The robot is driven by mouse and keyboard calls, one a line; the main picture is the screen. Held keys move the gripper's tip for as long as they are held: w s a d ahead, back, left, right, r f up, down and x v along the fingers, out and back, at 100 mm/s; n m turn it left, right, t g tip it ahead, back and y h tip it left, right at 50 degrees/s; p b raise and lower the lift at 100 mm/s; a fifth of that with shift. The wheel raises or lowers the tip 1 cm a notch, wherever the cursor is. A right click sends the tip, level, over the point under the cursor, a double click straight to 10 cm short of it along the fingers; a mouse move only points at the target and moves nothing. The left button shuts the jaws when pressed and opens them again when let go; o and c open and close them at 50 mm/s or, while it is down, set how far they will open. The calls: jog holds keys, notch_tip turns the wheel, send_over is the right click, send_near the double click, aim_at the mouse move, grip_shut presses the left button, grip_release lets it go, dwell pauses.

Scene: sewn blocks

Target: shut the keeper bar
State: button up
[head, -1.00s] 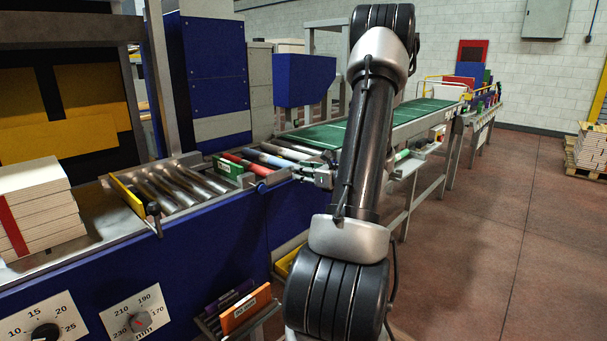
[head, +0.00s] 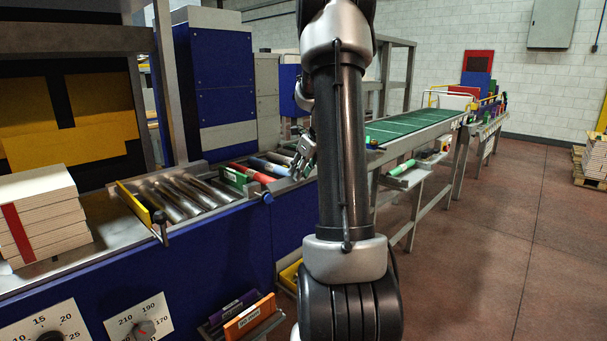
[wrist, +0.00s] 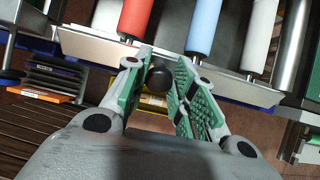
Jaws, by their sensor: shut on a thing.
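My gripper (head: 303,158) is at the right end of the roller bed, beside the pale roller. In the wrist view my gripper (wrist: 160,85) has its green-padded fingers closed around a round black knob (wrist: 160,78). The knob sits just in front of the bed's metal edge rail (wrist: 105,47). I cannot make out the keeper bar itself; whatever the knob is fixed to is hidden behind the knob and fingers. In the head view my arm covers the area right of the gripper.
Red (head: 250,173), blue (head: 268,166) and bare metal rollers lie in the bed. A yellow plate (head: 133,202) and black-knobbed lever (head: 160,217) stand at its left. A green conveyor (head: 410,128) runs behind. Books (head: 45,215) are stacked left.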

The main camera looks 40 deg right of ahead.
jog(key=w+g, duration=0.1)
jog(key=g, duration=0.1)
jog(key=w+g, duration=0.1)
jog(key=g, duration=0.1)
jog(key=shift+w+g, duration=0.2)
jog(key=shift+g, duration=0.1)
jog(key=shift+w+a+f+g+h, duration=0.15)
jog(key=shift+w+g, duration=0.15)
jog(key=shift+g, duration=0.6)
jog(key=shift+w+d+f+g+h, duration=0.15)
jog(key=shift+w+g, duration=0.15)
jog(key=shift+g, duration=0.6)
jog(key=shift+a, duration=0.15)
jog(key=o, duration=1)
jog(key=shift+f, duration=0.1)
jog(key=w+r, duration=0.1)
jog(key=r, duration=0.7)
jog(key=w+r, duration=0.1)
jog(key=r, duration=0.2)
jog(key=shift+w+a+r, duration=0.1)
jog(key=shift+w+r, duration=0.2)
jog(key=shift+r, duration=0.1)
